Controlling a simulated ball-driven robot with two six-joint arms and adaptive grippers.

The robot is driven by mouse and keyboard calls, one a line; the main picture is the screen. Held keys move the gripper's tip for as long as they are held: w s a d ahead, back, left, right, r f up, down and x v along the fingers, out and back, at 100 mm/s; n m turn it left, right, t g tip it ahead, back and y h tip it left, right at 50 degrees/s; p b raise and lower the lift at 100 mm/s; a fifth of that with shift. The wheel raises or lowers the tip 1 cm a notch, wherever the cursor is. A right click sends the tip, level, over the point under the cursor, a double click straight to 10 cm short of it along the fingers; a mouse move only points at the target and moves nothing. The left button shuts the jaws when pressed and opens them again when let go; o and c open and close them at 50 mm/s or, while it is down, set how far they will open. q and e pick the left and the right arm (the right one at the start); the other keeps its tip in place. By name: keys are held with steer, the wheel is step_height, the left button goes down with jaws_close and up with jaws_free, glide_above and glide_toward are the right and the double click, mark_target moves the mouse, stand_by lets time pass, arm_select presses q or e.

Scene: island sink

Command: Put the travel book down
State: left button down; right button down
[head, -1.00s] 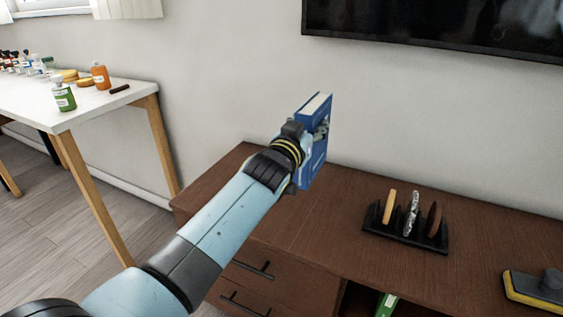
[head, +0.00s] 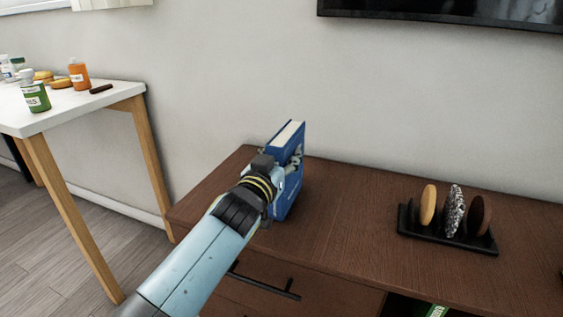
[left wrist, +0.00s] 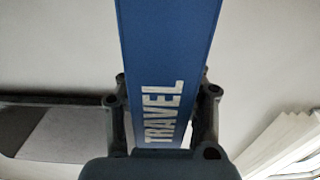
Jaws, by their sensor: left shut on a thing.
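The travel book (head: 287,190) is blue with pale page edges and stands upright over the left end of the brown cabinet top (head: 340,200). My left gripper (head: 294,160) is shut on it. In the left wrist view the book's spine (left wrist: 165,60) with the word TRAVEL lies between the two fingers (left wrist: 160,110). The book's lower edge is close to the cabinet top in the head view; I cannot tell whether it touches. My right gripper is not in view.
A black rack (head: 446,237) with several upright discs stands on the cabinet to the right. The top between book and rack is clear. A white table (head: 70,112) with bottles is at the left. A dark screen (head: 440,12) hangs on the wall.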

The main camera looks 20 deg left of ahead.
arm_select(q)
steer(key=shift+r, duration=0.25)
steer(key=shift+d+f, duration=0.1)
steer(key=shift+f, duration=0.05)
steer(key=c, duration=1.3)
jaws_free()
steer(key=shift+f, duration=0.15)
steer(key=o, duration=0.4)
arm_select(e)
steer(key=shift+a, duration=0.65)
